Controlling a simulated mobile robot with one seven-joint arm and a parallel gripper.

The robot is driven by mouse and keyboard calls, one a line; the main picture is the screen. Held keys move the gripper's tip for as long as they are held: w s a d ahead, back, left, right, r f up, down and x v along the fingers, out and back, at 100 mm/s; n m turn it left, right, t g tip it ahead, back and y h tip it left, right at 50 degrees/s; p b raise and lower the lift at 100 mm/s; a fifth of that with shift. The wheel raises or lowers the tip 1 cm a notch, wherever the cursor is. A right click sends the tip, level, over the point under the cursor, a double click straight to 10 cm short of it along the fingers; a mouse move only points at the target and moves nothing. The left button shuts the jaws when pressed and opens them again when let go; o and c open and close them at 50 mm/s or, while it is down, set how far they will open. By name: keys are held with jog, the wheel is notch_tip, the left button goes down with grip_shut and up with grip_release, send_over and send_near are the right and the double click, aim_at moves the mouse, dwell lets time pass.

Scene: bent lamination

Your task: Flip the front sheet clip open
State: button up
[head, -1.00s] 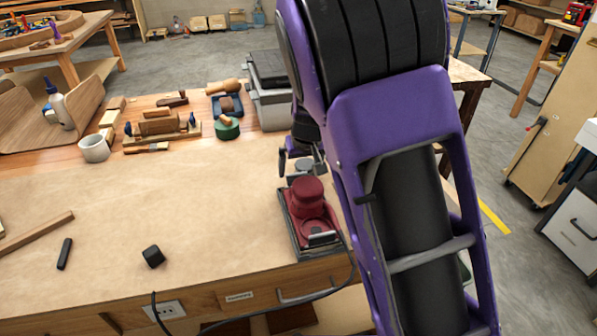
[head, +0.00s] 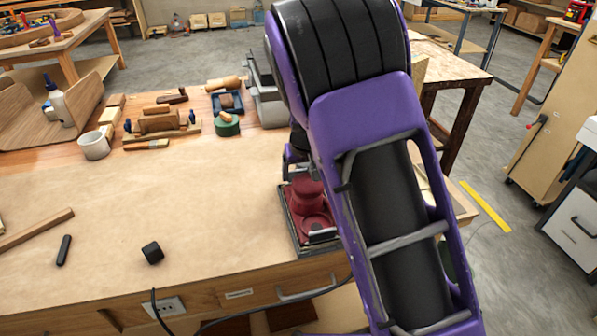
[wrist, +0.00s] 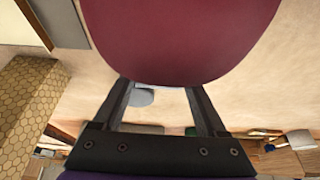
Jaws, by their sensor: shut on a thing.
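The sander (head: 305,198), dark red with a rounded top knob, sits on a dark base near the bench's front edge. A metal and black clip lever (head: 322,236) shows on its near side, close to my arm. My gripper (head: 292,166) is low at the sander's far side in the head view, mostly hidden by my own arm. In the wrist view the sander's red body (wrist: 180,35) fills the top and covers the tips of my gripper (wrist: 158,88). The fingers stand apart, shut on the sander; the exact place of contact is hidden.
The brown-covered bench (head: 130,210) has clear room left of the sander. A small black block (head: 152,252) and a dark stick (head: 64,250) lie there. A white mug (head: 95,145), a green round item (head: 227,126) and a grey case (head: 268,105) stand behind.

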jog(key=shift+c, duration=1.3)
jog(key=shift+w+a+g+p, duration=0.1)
jog(key=shift+w+g+p, duration=0.25)
jog(key=shift+g, duration=0.75)
jog(key=shift+w+f+g+h, duration=0.2)
jog(key=shift+g+h, duration=0.4)
jog(key=shift+g, duration=0.4)
jog(key=o, duration=1.3)
notch_tip(320, 180, up, 18)
jog(key=shift+s+f, duration=0.2)
jog(key=shift+f, duration=0.05)
